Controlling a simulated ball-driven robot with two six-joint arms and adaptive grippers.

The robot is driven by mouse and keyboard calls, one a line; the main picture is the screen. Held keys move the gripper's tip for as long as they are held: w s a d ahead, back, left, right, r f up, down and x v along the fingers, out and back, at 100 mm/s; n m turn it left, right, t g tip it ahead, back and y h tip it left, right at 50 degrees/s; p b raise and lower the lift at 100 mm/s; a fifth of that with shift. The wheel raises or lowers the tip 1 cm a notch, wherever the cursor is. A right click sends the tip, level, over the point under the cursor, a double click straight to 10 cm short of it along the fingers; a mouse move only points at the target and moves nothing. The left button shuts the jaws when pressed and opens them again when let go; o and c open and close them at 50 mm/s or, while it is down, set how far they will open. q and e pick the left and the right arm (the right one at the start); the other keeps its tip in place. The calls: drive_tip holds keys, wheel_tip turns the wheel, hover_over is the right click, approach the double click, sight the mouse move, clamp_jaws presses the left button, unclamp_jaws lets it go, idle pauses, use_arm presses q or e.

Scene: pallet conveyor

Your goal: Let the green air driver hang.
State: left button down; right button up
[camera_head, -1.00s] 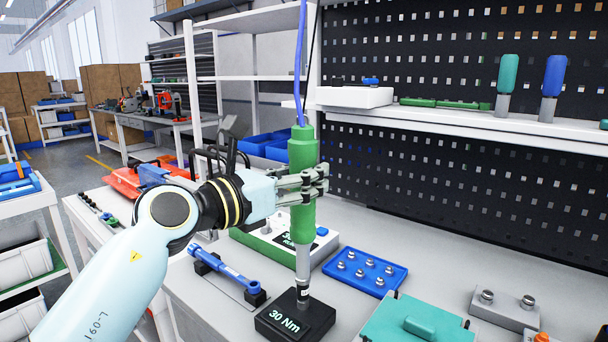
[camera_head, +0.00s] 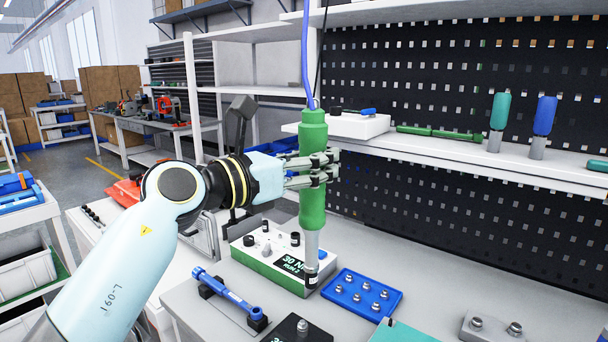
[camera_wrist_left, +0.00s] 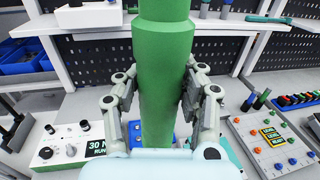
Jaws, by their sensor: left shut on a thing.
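The green air driver (camera_head: 313,205) is upright, with a blue hose running up from its top and a grey metal shank at its lower end. My left gripper (camera_head: 325,170) is shut around its green body and holds it above the bench. In the left wrist view the driver's body (camera_wrist_left: 165,85) stands between the two fingers. The driver's tip is in front of the green-and-white controller box (camera_head: 262,262) and clear of the black block (camera_head: 290,336), which has a bolt-like stud on top. My right gripper is not in view.
A blue tray (camera_head: 335,287) with several metal studs lies right of the driver. A blue torque wrench (camera_head: 228,292) rests on a stand at the left. A white shelf (camera_head: 450,152) and black pegboard (camera_head: 450,210) stand behind.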

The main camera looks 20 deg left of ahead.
use_arm(q)
drive_tip(key=d+r+m+g+h+p, duration=0.1)
drive_tip(key=d+r, duration=0.4)
drive_tip(key=r, duration=0.6)
drive_tip(key=s+d+r+m+g+h+p, duration=0.1)
drive_tip(key=d+r+m+g+h, duration=0.3)
drive_tip(key=r, duration=0.7)
drive_tip(key=shift+d+g+h, duration=0.4)
drive_tip(key=shift+d+h, duration=0.1)
drive_tip(key=shift+d, duration=0.15)
drive_tip(key=c, duration=0.7)
unclamp_jaws()
drive_tip(key=shift+f, duration=0.15)
drive_tip(key=v, duration=1.2)
